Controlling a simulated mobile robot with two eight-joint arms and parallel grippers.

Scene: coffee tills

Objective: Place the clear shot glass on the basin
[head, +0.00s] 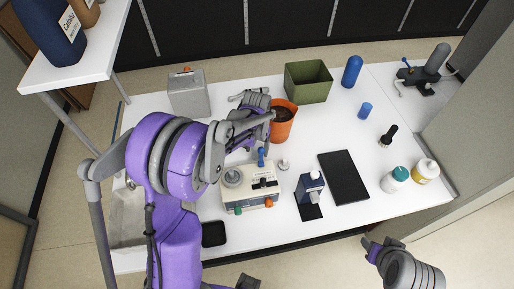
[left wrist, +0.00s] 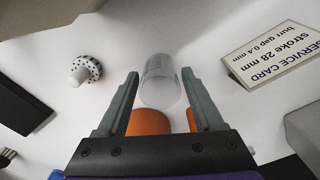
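In the left wrist view a clear shot glass (left wrist: 160,82) stands on the white table between the two fingers of my left gripper (left wrist: 160,76). The gripper is open, with a small gap on each side of the glass. In the head view the left gripper (head: 262,118) is low over the table beside an orange pot (head: 283,125), and the arm hides the glass. A grey metal basin (head: 125,218) is at the table's left edge, partly hidden by my left arm. My right gripper (head: 373,250) is off the table's front edge; its fingers are unclear.
A cream machine (head: 250,190) with knobs stands in front of the left gripper. A grey canister (head: 188,93), green bin (head: 308,82), black mat (head: 344,177) and several bottles occupy the table.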

